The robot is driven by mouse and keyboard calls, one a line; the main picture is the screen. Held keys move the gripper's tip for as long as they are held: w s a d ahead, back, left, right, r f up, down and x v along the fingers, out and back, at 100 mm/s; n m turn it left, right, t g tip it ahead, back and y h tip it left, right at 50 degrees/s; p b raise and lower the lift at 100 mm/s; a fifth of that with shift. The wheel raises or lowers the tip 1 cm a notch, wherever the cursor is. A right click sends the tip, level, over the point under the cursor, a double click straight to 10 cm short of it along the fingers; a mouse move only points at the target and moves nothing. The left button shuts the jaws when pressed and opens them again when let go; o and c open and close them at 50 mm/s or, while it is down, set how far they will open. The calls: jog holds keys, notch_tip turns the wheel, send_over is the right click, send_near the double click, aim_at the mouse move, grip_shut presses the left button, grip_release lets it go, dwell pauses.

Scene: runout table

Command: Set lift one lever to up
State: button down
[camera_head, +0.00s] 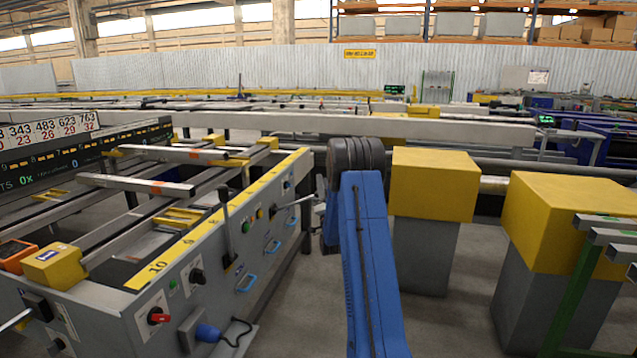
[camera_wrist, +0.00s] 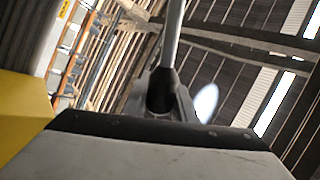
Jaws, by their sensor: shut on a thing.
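The runout table's grey side panel (camera_head: 215,265) carries several levers and knobs. One lever (camera_head: 226,225) stands upright with a black grip. Another lever, a thin pale rod (camera_head: 296,203), sticks out to the right toward my arm, nearly level. In the wrist view, my gripper (camera_wrist: 165,108) is shut on a lever with a pale metal rod (camera_wrist: 174,35) and a black end piece.
Two yellow-topped grey posts (camera_head: 433,185) (camera_head: 560,225) stand right of my arm. A green-legged stand (camera_head: 563,290) is at the far right. Floor shows between panel and arm.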

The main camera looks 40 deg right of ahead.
jog(key=shift+d+f, duration=0.1)
jog(key=shift+f, duration=0.05)
jog(key=c, duration=1.5)
grip_release()
jog(key=shift+o, duration=0.2)
